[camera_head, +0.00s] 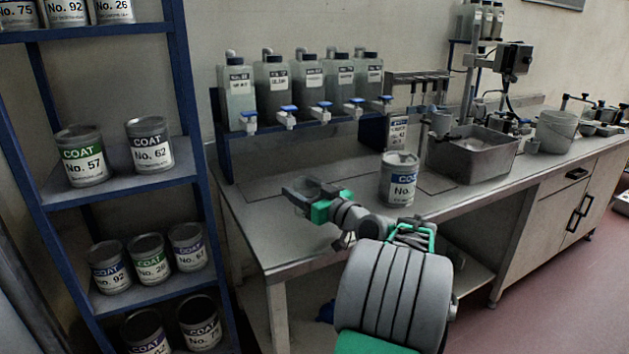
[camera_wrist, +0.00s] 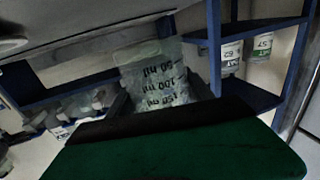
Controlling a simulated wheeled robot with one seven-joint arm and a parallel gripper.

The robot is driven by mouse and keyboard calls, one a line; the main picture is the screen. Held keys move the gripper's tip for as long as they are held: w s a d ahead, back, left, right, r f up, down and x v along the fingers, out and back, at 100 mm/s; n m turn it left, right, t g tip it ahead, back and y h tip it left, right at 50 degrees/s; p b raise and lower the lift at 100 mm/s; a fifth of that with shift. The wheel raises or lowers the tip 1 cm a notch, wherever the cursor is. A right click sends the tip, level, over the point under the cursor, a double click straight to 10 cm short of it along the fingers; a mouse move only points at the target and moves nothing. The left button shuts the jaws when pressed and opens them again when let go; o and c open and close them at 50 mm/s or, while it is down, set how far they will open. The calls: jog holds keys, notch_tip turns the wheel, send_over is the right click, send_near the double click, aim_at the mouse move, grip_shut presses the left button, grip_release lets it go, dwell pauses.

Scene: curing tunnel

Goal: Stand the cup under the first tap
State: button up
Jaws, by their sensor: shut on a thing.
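My gripper (camera_head: 312,203) is shut on a clear cup (camera_head: 311,187) with dark volume marks. The cup looks roughly upright and is partly covered by the fingers in the head view. In the wrist view the cup (camera_wrist: 152,72) shows upside down, as do the shelf cans, beyond the dark green gripper body. It is over the front left part of the bench, in front of the taps and to their right of the first one. The first tap (camera_head: 249,123), white with a blue handle, is on the leftmost bottle (camera_head: 237,92). Whether the cup touches the bench is unclear.
Several more bottles with taps, such as the second tap (camera_head: 286,117), stand along the blue rack (camera_head: 228,160). A coat can (camera_head: 399,180) stands on the bench (camera_head: 262,222) right of my gripper. A metal basin (camera_head: 475,160) is farther right. Blue shelving (camera_head: 120,192) with cans is left.

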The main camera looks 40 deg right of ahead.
jog(key=shift+w+f+b, duration=0.25)
jog(key=shift+f, duration=0.7)
jog(key=shift+w+f+b, duration=0.2)
jog(key=shift+f, duration=0.75)
jog(key=shift+f+b, duration=0.25)
jog(key=shift+b, duration=0.15)
jog(key=o, duration=1.3)
jog(key=shift+r+p, duration=0.15)
jog(key=shift+p, duration=0.2)
